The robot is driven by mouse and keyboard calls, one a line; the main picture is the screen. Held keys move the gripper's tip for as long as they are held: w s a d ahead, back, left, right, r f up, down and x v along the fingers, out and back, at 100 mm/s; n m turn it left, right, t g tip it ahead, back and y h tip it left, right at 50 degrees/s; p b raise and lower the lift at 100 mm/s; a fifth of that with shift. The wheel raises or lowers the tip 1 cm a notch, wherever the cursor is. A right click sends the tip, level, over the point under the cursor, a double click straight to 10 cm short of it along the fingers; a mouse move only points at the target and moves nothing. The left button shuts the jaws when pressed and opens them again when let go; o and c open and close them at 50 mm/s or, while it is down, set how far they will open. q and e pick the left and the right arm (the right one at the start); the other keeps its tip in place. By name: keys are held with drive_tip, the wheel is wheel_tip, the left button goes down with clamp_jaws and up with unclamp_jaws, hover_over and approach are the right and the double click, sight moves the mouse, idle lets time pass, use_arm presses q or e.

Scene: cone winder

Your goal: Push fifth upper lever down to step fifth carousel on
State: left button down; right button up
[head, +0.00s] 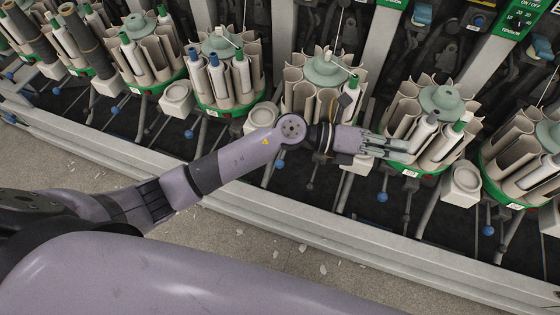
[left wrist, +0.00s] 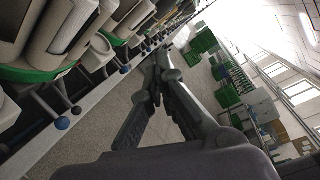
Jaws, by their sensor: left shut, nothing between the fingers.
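A row of carousels runs along the machine, each a ring of beige tubes on a green base; the one by my gripper is a carousel (head: 440,100) at right of centre. I cannot tell for sure which is the fifth. Thin levers hang below the carousels; one ends in a blue ball (head: 383,197) below my gripper. Which is the fifth upper lever is unclear. My left gripper (head: 405,147) is shut and empty, in front of that carousel's left side in the picture; contact cannot be told. Its closed fingers (left wrist: 157,76) show in the left wrist view. My right gripper is out of view.
Another carousel (head: 325,85) stands to the left and one (head: 530,160) to the right. A white pot (head: 462,183) sits between carousels. A long grey rail (head: 330,232) edges the machine. The floor (head: 285,262) in front has white scraps.

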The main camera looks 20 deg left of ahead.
use_arm(q)
wheel_tip(320, 180, down, 8)
drive_tip(key=s+a+r+m+g+y, duration=0.1)
drive_tip(key=a+m+g+y, duration=0.2)
drive_tip(key=m+y, duration=0.1)
drive_tip(key=m+g+y, duration=0.1)
drive_tip(key=m+y, duration=0.2)
drive_tip(key=y, duration=1)
approach(280, 161)
drive_tip(key=shift+s+a+f+b, duration=0.1)
drive_tip(key=shift+f+b, duration=1.1)
drive_tip(key=shift+f, duration=0.5)
drive_tip(key=shift+s+a+f+b, duration=0.1)
drive_tip(key=shift+s+f+b, duration=0.05)
drive_tip(key=shift+f+b, duration=1.35)
drive_tip(key=shift+f, duration=0.35)
